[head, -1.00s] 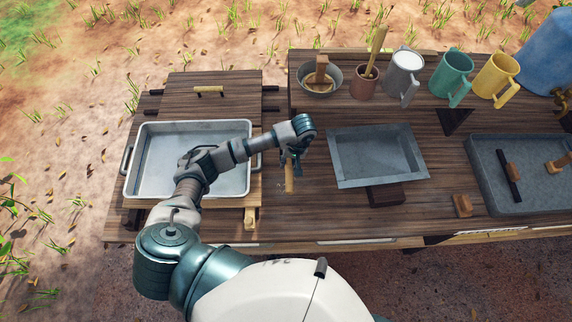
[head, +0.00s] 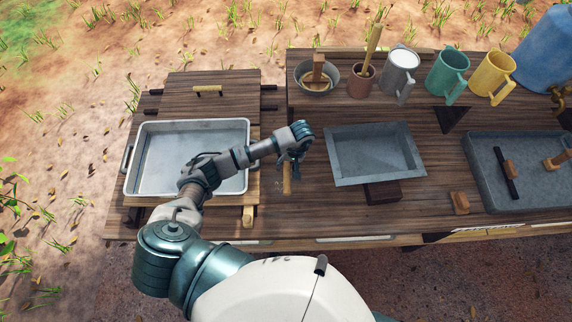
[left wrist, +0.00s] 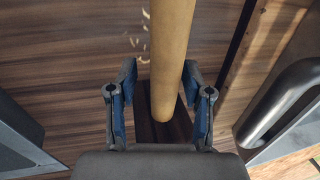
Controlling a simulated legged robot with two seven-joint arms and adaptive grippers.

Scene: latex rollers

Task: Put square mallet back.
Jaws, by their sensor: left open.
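A light wooden handle (head: 287,180), which I take for the mallet's, shows just below my left gripper (head: 291,159) in the head view, on the bench between the metal pan and the grey tray. In the left wrist view the round handle (left wrist: 168,60) runs from the top edge down between the two blue-padded fingers. The fingers are open, one on each side, with gaps to the handle. No square head can be made out in either view. My right gripper is out of view.
A metal pan (head: 142,185) stands left under my left arm. A grey tray (head: 340,181) lies to the right, with a dark wooden block (head: 383,193) before it. A bowl (head: 302,83), a pot (head: 362,86) and mugs (head: 446,74) line the back. A deep tray (head: 478,160) holds tools at right.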

